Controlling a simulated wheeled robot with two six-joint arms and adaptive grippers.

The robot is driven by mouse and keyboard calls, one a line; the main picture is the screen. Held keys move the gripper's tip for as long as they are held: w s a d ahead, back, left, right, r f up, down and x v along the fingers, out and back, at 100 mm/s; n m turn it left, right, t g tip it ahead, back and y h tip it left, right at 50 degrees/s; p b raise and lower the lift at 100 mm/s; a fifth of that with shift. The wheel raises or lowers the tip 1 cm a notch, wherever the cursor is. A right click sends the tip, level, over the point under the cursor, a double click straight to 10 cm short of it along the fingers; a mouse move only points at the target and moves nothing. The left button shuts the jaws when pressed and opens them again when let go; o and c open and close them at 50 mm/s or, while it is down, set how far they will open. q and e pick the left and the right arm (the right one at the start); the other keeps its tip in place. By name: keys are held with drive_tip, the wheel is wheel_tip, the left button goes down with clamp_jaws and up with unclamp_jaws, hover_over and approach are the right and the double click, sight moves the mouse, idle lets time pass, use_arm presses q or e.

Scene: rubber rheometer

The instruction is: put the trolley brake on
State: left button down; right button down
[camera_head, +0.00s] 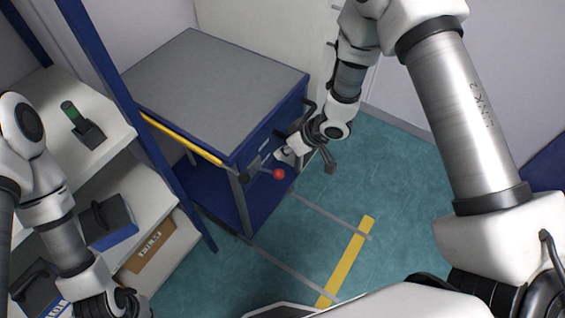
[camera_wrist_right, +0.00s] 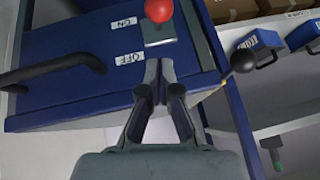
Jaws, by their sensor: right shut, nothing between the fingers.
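The trolley (camera_head: 215,80) is blue with a grey top and stands left of my right arm. Its brake lever has a red ball knob (camera_head: 279,174), which also shows at the top of the right wrist view (camera_wrist_right: 159,10). In that view the knob lies nearer the ON label (camera_wrist_right: 124,22) than the OFF label (camera_wrist_right: 129,58). My right gripper (camera_wrist_right: 160,68) is shut and empty, its tips just below the lever's grey plate (camera_wrist_right: 159,32). I cannot tell whether they touch it. My left gripper (camera_head: 122,301) is low at the left; its fingers are unclear.
A black handle (camera_wrist_right: 60,72) is on the trolley's panel, and a black ball knob (camera_wrist_right: 243,60) sticks out at its corner. A shelf rack (camera_head: 115,138) with boxes stands left. Green floor (camera_head: 325,230) with a yellow strip (camera_head: 347,260) is open in front.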

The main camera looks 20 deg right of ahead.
sight(282, 171)
drive_tip(key=f, duration=0.2)
drive_tip(key=s+f, duration=0.1)
drive_tip(key=f, duration=0.1)
drive_tip(key=shift+a+f, duration=0.15)
drive_tip(key=shift+a, duration=0.05)
drive_tip(key=shift+s+d+f+b, duration=0.15)
drive_tip(key=shift+f+b, duration=0.15)
drive_tip(key=shift+b, duration=0.2)
drive_tip(key=shift+t, duration=0.3)
drive_tip(key=shift+s+d+f+t+y+b, duration=0.2)
drive_tip(key=shift+s+f+t+y+b, duration=0.15)
drive_tip(key=shift+f+b, duration=0.45)
wheel_tip(282, 171, down, 8)
drive_tip(key=s+d+t+y+b, duration=0.1)
drive_tip(key=t+y+b, duration=0.4)
drive_tip(key=b, duration=1)
drive_tip(key=shift+s+f+n, duration=0.2)
drive_tip(key=shift+n, duration=0.2)
